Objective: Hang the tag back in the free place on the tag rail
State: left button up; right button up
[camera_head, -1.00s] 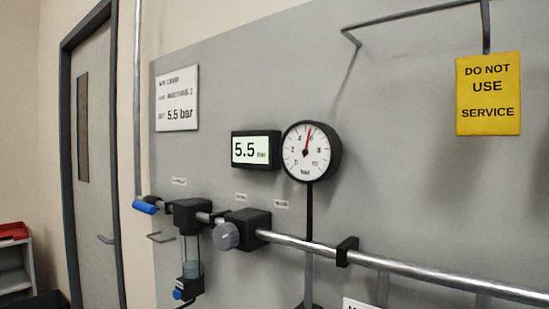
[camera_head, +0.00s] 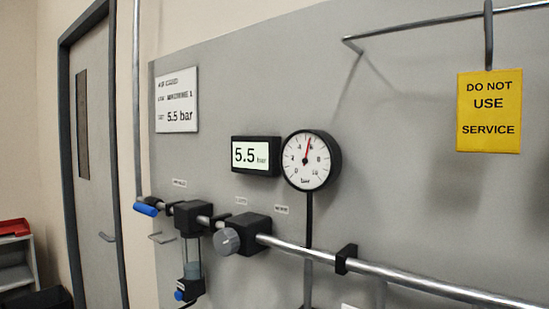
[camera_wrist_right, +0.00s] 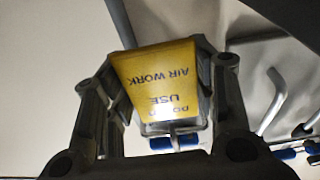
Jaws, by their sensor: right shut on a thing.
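A yellow tag (camera_wrist_right: 152,72) reading "DO NOT USE AIR WORK" sits between the fingers of my right gripper (camera_wrist_right: 158,62) in the right wrist view. The gripper is shut on it, and its lettering appears upside down. Another yellow tag (camera_head: 489,112), reading "DO NOT USE SERVICE", hangs from a hook (camera_head: 488,42) on the grey tag rail (camera_head: 430,26) at the upper right of the head view. The visible rail to the left of that hook carries no tag. The rail's right part is outside the frame. My left gripper is not in view.
Below the rail, the grey panel (camera_head: 400,140) carries a round gauge (camera_head: 311,160), a 5.5 bar display (camera_head: 256,156) and a horizontal pipe (camera_head: 400,272). Bent grey rods (camera_wrist_right: 272,103) and blue parts stand near the gripper in the wrist view.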

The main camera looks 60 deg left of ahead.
dwell(0.3)
jog(key=r+p+v, duration=0.1)
jog(key=p+v, duration=0.2)
jog(key=v, duration=0.7)
jog(key=shift+r, duration=0.35)
jog(key=shift+s, duration=0.1)
dwell(0.4)
